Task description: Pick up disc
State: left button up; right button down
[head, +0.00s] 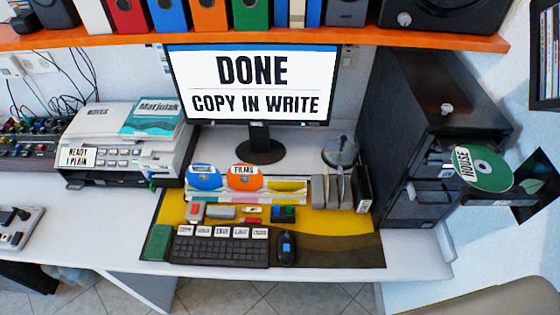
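A green disc (487,168) with a pale centre sits at the right, by the side of the black tower (432,110), next to a white label reading HOUSE (463,163). A clear disc-like round thing (340,152) stands behind the upright dividers. Neither of my grippers is in view.
The monitor (252,85) reads DONE, COPY IN WRITE. A printer-like machine (125,145) stands left. A keyboard (222,250) and mouse (286,246) lie on the yellow and dark mat (345,250). An orange shelf (130,38) with binders overhangs the desk.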

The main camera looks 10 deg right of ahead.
aim_at(481, 167)
jog(key=j+z, duration=0.2)
jog(key=z, duration=0.65)
